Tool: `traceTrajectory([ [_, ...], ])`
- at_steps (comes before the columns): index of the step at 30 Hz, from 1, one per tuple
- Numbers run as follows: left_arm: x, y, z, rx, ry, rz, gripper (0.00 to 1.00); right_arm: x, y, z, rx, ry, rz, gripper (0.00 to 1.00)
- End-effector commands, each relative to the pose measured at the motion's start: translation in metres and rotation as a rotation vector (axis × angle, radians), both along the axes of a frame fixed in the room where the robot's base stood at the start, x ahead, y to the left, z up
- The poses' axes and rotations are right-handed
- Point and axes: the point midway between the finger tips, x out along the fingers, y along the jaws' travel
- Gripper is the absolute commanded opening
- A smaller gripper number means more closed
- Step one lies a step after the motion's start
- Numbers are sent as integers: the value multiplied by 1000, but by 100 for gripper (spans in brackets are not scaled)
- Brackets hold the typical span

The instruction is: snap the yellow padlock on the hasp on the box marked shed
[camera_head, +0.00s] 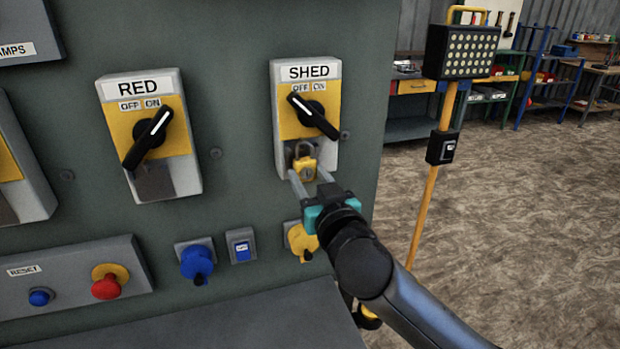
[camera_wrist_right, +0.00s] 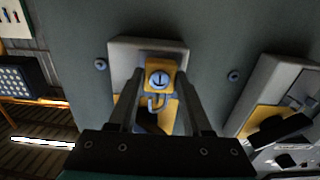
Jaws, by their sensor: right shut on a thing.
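The box marked SHED (camera_head: 332,120) is a grey switch box with a yellow plate and a black rotary handle (camera_head: 313,115) slanting from upper left to lower right. My right gripper (camera_head: 306,172) is shut on the yellow padlock (camera_head: 304,169) and holds it upright in front of the box's lower part, shackle up. The wrist view shows the padlock (camera_wrist_right: 160,76) upside down between the two fingers, with its grey shackle toward the handle. The hasp is mostly hidden behind the padlock; I cannot tell whether the shackle is through it or closed. My left gripper is not in view.
A similar box marked RED (camera_head: 186,118) is to the left. Below are a blue socket (camera_head: 197,262), a yellow socket (camera_head: 299,241) and a red button (camera_head: 106,287). A yellow lamp stand (camera_head: 425,190) stands right of the panel. The floor beyond is open.

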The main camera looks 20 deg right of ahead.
Motion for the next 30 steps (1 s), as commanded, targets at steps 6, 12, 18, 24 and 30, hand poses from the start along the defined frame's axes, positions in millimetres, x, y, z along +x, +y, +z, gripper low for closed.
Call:
traceTrajectory([
  [6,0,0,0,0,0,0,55,5,0,1,0,-2,-1,0],
  [12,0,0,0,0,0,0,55,9,0,1,-1,-2,-1,0],
  [18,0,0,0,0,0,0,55,12,0,1,0,-3,0,0],
  [24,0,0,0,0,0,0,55,13,0,1,0,-2,0,68],
  [30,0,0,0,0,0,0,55,12,0,0,0,-1,0,84],
])
